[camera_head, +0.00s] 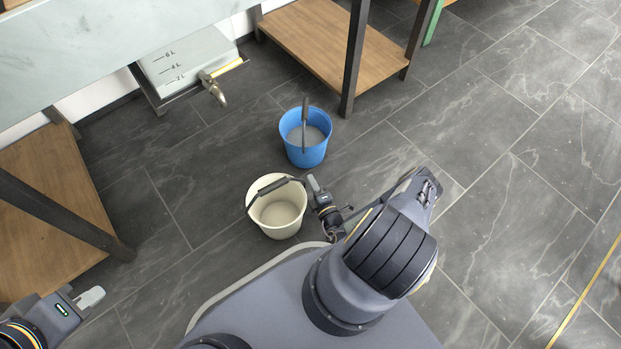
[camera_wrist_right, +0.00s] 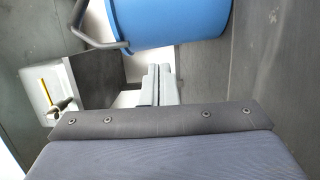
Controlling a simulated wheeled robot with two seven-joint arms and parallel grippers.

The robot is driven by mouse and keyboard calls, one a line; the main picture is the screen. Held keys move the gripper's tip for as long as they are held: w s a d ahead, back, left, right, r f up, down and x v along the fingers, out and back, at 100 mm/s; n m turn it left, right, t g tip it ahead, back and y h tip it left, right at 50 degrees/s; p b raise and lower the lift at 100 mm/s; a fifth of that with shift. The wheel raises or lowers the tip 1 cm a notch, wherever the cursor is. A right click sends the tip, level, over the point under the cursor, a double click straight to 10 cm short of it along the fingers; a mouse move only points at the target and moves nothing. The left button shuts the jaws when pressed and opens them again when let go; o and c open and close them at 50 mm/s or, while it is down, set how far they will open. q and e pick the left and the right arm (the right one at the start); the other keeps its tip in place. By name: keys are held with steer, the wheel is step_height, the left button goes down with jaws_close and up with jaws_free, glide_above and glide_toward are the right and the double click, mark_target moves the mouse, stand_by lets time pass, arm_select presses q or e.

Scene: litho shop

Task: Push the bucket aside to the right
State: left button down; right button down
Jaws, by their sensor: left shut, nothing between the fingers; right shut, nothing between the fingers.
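A cream bucket (camera_head: 277,224) with a dark handle grip stands upright on the floor in the middle of the head view. A blue bucket (camera_head: 303,154) with grey contents stands just beyond it, close to its upper right. The blue bucket also fills the top of the right wrist view (camera_wrist_right: 172,22). My right gripper (camera_head: 313,184) is shut and empty, low beside the cream bucket's right rim and below the blue bucket. I cannot tell whether it touches either bucket. Its closed fingers show in the right wrist view (camera_wrist_right: 158,84). My left gripper (camera_head: 91,297) is shut and empty at the lower left.
Wooden shelves on dark legs stand at the left (camera_head: 45,235) and at the top (camera_head: 315,45). The tiled floor (camera_head: 500,140) to the right of the buckets is clear.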

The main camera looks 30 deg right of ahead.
mark_target(311, 155)
steer(key=w, duration=0.2)
steer(key=w+b, duration=0.1)
steer(key=w, duration=0.2)
steer(key=w+d+b, duration=0.1)
steer(key=w, duration=0.1)
steer(key=shift+w+d, duration=0.1)
steer(key=shift+w, duration=0.3)
steer(key=shift+d, duration=0.1)
steer(key=w+d, duration=0.1)
steer(key=d, duration=0.1)
steer(key=w+d, duration=0.2)
steer(key=shift+w+d, duration=0.15)
steer(key=shift+d, duration=0.1)
